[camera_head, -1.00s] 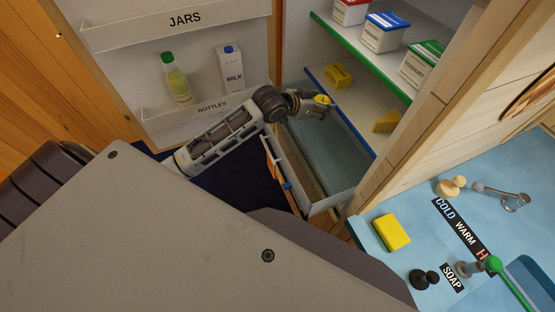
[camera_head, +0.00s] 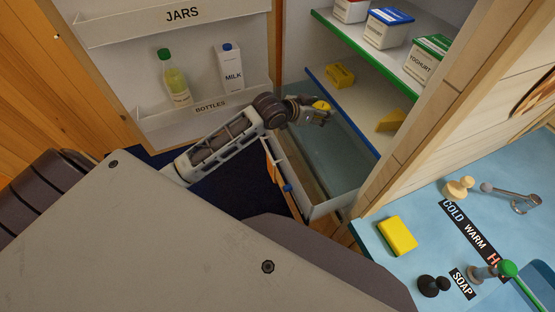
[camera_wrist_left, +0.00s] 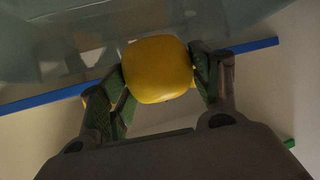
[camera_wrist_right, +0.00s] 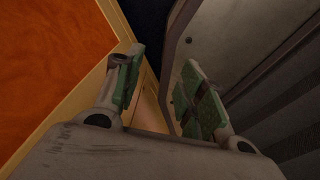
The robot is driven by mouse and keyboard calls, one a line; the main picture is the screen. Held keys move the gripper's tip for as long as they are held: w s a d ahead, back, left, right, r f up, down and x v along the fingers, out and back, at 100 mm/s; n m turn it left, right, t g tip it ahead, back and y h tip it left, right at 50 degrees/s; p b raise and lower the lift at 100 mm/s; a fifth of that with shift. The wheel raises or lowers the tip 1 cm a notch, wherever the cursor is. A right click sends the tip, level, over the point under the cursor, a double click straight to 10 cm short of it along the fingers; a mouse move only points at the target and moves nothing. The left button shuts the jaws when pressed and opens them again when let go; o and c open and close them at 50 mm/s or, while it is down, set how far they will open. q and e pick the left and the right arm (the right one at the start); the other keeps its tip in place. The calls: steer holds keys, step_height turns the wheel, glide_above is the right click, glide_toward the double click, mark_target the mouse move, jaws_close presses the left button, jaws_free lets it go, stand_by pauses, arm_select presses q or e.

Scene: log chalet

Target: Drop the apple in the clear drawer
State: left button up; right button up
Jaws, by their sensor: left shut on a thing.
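My left gripper (camera_head: 318,112) is shut on a yellow apple (camera_head: 321,106), which also shows between the fingers in the left wrist view (camera_wrist_left: 158,68). The gripper holds the apple above the clear drawer (camera_head: 325,210), near the drawer's back part. The drawer is pulled out at the bottom of the fridge and looks empty where I can see in. The arm hides part of it. My right gripper (camera_wrist_right: 162,95) is open and empty in the right wrist view, beside a grey panel; it does not show in the head view.
A blue-edged shelf (camera_head: 360,100) with a cheese wedge (camera_head: 390,121) and a yellow block (camera_head: 340,75) lies just beyond the gripper. The fridge door with a bottle (camera_head: 173,80) and milk (camera_head: 231,68) stands open at left. A blue counter (camera_head: 440,240) is at right.

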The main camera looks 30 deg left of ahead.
arm_select(q)
steer(key=o, duration=1.2)
steer(key=shift+s, duration=0.15)
steer(key=v, duration=1.1)
steer(key=shift+s+r, duration=0.25)
steer(key=shift+s, duration=0.05)
steer(key=shift+a, duration=0.15)
stand_by(0.4)
